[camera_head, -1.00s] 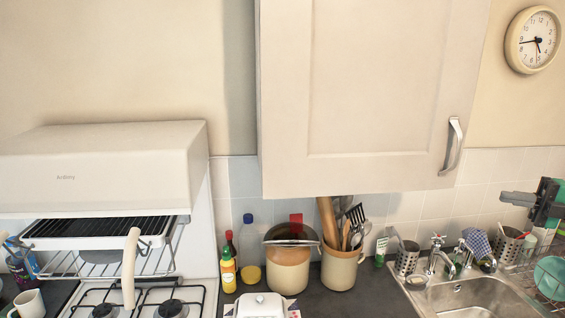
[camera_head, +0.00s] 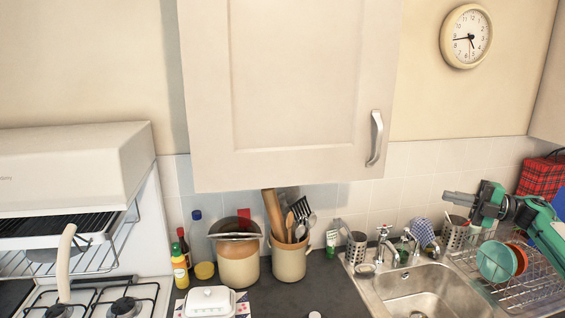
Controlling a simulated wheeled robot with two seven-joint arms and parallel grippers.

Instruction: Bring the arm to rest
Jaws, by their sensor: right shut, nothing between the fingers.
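My right arm (camera_head: 545,235) is green and black and comes in from the right edge. My right gripper (camera_head: 452,197) is grey, points left and is shut with nothing in it. It is held in the air in front of the tiled wall, above the sink and dish rack side. My left gripper is not in view.
A wall cupboard (camera_head: 290,85) with a metal handle hangs at the upper middle. Below stand a utensil crock (camera_head: 289,261), a larger jar (camera_head: 238,265) and bottles. The sink (camera_head: 415,290) and a dish rack (camera_head: 530,290) with bowls are at the right, a stove (camera_head: 95,300) at the left.

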